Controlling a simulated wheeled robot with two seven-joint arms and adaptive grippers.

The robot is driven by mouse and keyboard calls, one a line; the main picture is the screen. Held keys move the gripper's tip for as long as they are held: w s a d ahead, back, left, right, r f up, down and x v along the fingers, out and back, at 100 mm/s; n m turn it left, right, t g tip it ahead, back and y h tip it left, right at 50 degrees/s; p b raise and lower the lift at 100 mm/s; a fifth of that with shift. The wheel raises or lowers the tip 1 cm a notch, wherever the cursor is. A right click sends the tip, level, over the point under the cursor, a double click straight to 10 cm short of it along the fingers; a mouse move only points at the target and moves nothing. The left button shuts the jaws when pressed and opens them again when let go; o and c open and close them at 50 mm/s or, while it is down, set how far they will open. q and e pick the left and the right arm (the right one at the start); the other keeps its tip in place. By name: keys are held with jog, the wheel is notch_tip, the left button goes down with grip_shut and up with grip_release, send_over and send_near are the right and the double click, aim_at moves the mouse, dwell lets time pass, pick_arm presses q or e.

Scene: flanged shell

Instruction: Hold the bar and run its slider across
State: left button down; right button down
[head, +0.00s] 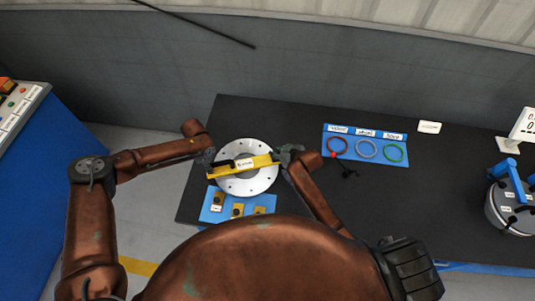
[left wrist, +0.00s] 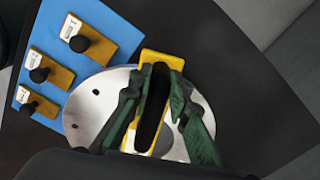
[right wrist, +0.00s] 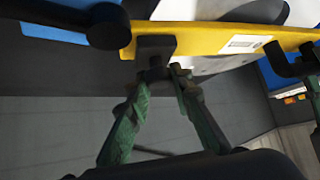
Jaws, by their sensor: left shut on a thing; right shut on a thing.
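The yellow bar (head: 258,161) with a white label lies across the round silver flange (head: 262,182). It also shows in the left wrist view (left wrist: 155,59) and right wrist view (right wrist: 205,39). My left gripper (head: 212,165) is shut on the bar's black handle (left wrist: 153,105) near its left end. My right gripper (head: 283,157) is at the bar's other end. In the right wrist view its fingers are shut on a black block (right wrist: 155,46) at the bar, which looks like the slider. A black round knob (right wrist: 108,27) shows beside that block.
A blue mat (head: 208,208) with several small yellow knobbed plates lies in front of the flange. A grey pot-like device (head: 510,212) stands at the far right. The dark table (head: 440,200) is clear between them.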

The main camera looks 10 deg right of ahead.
pick_arm(q)
jog(key=shift+a, duration=0.15)
pick_arm(e)
jog(key=shift+d, duration=0.15)
jog(key=c, duration=1.7)
grip_release()
jog(key=v, duration=1.2)
jog(key=shift+s, duration=0.1)
pick_arm(q)
jog(key=c, duration=1.7)
grip_release()
jog(key=shift+c, duration=0.2)
